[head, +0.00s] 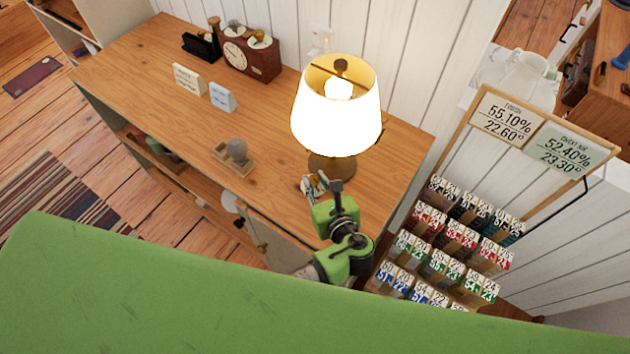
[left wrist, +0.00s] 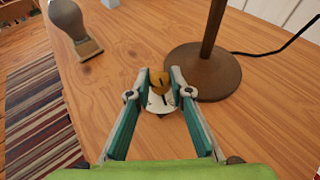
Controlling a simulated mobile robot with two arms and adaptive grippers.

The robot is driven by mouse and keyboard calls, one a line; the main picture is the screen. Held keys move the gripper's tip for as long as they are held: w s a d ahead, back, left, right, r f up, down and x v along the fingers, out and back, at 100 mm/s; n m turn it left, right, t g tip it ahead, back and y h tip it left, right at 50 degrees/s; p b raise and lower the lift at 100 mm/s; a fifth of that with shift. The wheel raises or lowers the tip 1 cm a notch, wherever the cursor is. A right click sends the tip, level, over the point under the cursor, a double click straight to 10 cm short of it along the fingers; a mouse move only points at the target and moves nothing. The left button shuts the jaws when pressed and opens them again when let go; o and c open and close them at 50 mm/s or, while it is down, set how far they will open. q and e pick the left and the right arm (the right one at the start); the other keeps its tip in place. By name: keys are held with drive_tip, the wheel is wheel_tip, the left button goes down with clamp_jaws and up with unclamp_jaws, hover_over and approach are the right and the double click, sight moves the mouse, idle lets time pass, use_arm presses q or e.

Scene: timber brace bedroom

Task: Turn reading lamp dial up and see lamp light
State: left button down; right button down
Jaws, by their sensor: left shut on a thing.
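The reading lamp (head: 338,112) stands on the wooden desk with its shade glowing and a bright bulb showing inside. Its round brown base (left wrist: 204,72) and post show in the left wrist view. The dial (left wrist: 160,82), an orange-brown knob over a white disc, sits on the desk beside the lamp base. My left gripper (head: 315,185) reaches down to it in front of the lamp. In the left wrist view my left gripper (left wrist: 160,92) has its two fingers closed on either side of the knob. In the head view the gripper mostly hides the dial. My right gripper is not in view.
A rack of numbered tags (head: 455,235) stands at right. A cord (left wrist: 275,50) runs behind the lamp base.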

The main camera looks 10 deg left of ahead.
use_arm(q)
drive_tip(key=shift+r+n+y, duration=0.1)
drive_tip(key=shift+n+y, duration=0.3)
drive_tip(key=c, duration=1.8)
unclamp_jaws()
drive_tip(key=shift+g, duration=0.3)
drive_tip(key=v, duration=1.2)
